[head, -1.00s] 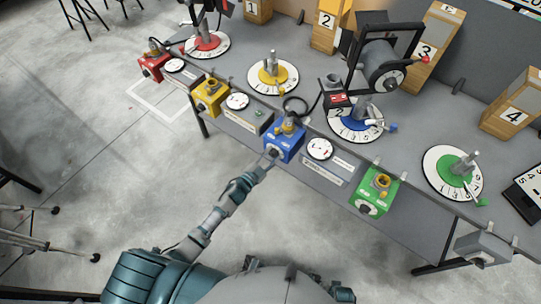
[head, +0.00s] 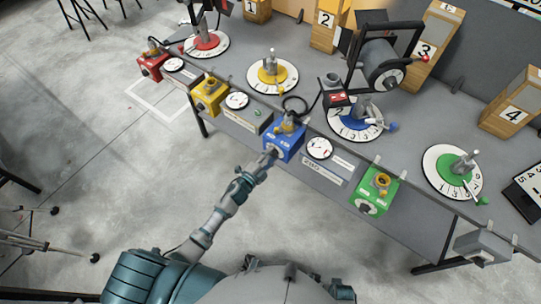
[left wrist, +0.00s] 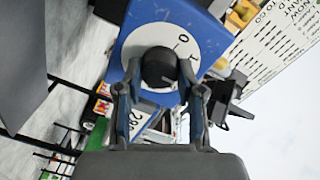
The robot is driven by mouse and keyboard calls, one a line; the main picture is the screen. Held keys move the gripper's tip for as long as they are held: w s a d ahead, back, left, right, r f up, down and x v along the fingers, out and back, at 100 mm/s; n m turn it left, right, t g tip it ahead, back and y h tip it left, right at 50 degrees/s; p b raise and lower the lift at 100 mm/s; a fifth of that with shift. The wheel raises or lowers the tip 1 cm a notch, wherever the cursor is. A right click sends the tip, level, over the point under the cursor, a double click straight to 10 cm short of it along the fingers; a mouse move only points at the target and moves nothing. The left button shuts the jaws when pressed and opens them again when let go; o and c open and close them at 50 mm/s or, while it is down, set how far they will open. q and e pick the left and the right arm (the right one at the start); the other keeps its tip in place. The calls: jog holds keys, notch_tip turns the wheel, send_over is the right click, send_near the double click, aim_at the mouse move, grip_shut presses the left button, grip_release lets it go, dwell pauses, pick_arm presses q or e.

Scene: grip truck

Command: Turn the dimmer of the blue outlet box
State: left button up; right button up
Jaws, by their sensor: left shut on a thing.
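The blue outlet box (head: 284,141) sits at the front edge of the table in the head view, with a plug and black cable on top. In the left wrist view its blue face (left wrist: 190,20) carries a white dial plate with marks and a black dimmer knob (left wrist: 158,68). My left gripper (head: 268,157) is at the front of the box. In the left wrist view its two fingers (left wrist: 158,92) are on either side of the knob, shut on it. My right gripper is not in view.
A yellow box (head: 208,98), a red box (head: 151,66) and a green box (head: 374,194) line the same table edge. A round gauge (head: 320,148) stands right of the blue box. A spotlight (head: 384,75) stands behind on a blue turntable. Open floor lies in front.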

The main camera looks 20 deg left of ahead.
pick_arm(q)
jog(key=shift+d+f, duration=0.1)
jog(key=shift+f, duration=0.05)
jog(key=o, duration=1.1)
jog(key=shift+o, duration=0.2)
jog(key=v, duration=1.2)
jog(key=s+a+f+n+g+y, duration=0.25)
jog(key=s+f+n+g, duration=0.2)
jog(key=f, duration=0.55)
jog(key=s+a+f+n+g+y, duration=0.2)
jog(key=s+f+n+g+y, duration=0.25)
jog(key=f, duration=0.55)
jog(key=s+d+f+n+g, duration=0.1)
jog(key=s+f+n+g, duration=0.2)
jog(key=s, duration=0.6)
jog(key=s+d+f+n+g+h, duration=0.1)
jog(key=s+d+f+n+g, duration=0.1)
jog(key=s+f, duration=0.6)
jog(key=shift+s+f+n+g, duration=0.3)
jog(key=shift+s+n+g, duration=0.1)
jog(key=shift+s, duration=0.2)
